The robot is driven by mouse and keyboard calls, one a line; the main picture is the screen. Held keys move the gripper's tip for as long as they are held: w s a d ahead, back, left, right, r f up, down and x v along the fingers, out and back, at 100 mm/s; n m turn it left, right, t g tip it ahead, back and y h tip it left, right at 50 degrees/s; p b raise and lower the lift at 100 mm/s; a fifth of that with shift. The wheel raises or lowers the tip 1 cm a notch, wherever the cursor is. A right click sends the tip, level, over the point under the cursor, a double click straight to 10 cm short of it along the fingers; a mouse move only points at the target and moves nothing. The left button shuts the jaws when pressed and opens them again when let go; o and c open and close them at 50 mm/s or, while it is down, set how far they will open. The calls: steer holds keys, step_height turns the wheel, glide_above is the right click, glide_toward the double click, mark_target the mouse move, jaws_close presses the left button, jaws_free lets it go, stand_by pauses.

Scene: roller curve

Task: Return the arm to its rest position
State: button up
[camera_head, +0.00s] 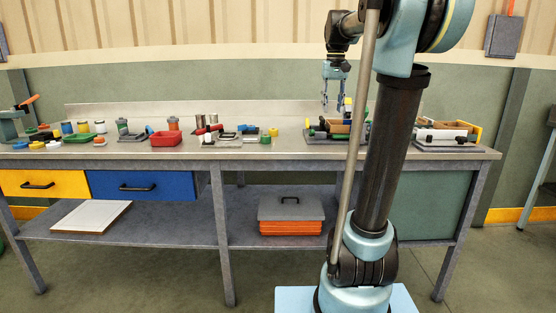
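My arm rises from its base at the right of the picture, with its thick dark upright link in front of the right part of the bench. Its outer end reaches over the far side. My gripper (332,104) hangs fingers down above the workbench (270,152), left of the upright link. Its two fingers are apart, and I see nothing held between them. It is near a tray of parts (325,139), which my arm partly hides. I cannot tell the exact gap between the fingertips and those parts.
The bench top carries a red bin (166,139), several small jars, and another parts tray (440,146) at the right. A blue drawer (140,185) sits below. An orange toolbox with a grey lid (290,209) and a white board (90,217) lie on the lower shelf.

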steer(key=s+f+t, duration=0.1)
steer(key=s+f, duration=2.8)
steer(key=f, duration=0.3)
steer(key=shift+a+f+t, duration=0.3)
steer(key=shift+t, duration=0.1)
steer(key=shift+w+f, duration=0.2)
steer(key=shift+w, duration=0.2)
